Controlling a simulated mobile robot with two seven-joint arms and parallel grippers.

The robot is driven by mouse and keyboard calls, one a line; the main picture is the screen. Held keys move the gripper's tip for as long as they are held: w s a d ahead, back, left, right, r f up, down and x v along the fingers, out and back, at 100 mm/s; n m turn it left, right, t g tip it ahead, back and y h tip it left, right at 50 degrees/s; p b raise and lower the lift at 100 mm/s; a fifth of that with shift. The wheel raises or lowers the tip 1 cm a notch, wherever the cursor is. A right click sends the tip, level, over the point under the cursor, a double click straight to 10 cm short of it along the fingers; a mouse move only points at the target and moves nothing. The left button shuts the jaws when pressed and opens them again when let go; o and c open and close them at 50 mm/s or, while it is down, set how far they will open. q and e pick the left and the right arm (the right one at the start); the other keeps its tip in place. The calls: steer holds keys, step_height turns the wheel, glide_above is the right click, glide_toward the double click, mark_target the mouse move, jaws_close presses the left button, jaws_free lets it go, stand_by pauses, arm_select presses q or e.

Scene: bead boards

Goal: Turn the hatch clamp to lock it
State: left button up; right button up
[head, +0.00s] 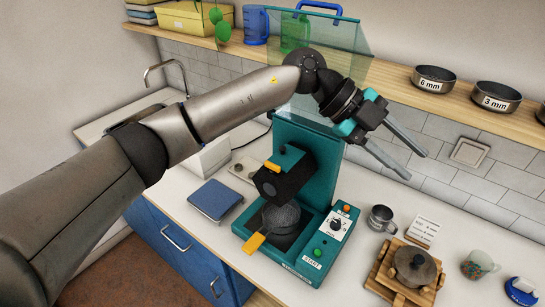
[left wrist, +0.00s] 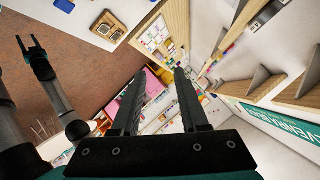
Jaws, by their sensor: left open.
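A teal press machine (head: 318,160) stands on the counter in the head view. A clear tinted panel (head: 345,35), which looks like its hatch, stands raised at the top behind my arm. An orange tab (head: 271,166) sits on the black head, and an orange handle (head: 254,242) sticks out low in front; I cannot tell which part is the hatch clamp. My left gripper (head: 416,166) is open and empty, in the air right of the machine; its parted fingers also show in the left wrist view (left wrist: 158,72). My right gripper (left wrist: 28,42) shows small there, fingers apart and empty.
A control box with a green START button (head: 317,253) is at the machine's right. A metal mug (head: 381,218) and a wooden stand with a round grey lid (head: 415,265) are further right. A blue pad (head: 215,199) lies left. A shelf (head: 400,80) with bowls runs behind.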

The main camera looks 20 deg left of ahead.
arm_select(q)
steer(key=w+a+n+y, duration=0.2)
steer(key=w+a+y, duration=0.25)
steer(key=a, duration=0.45)
step_height(320, 180, up, 3)
steer(key=n+t+y, duration=0.1)
steer(key=n+y, duration=0.3)
steer(key=y, duration=0.3)
glide_above(272, 163)
step_height(272, 163, down, 14)
steer(key=p, duration=0.3)
steer(key=shift+f, duration=0.1)
jaws_close()
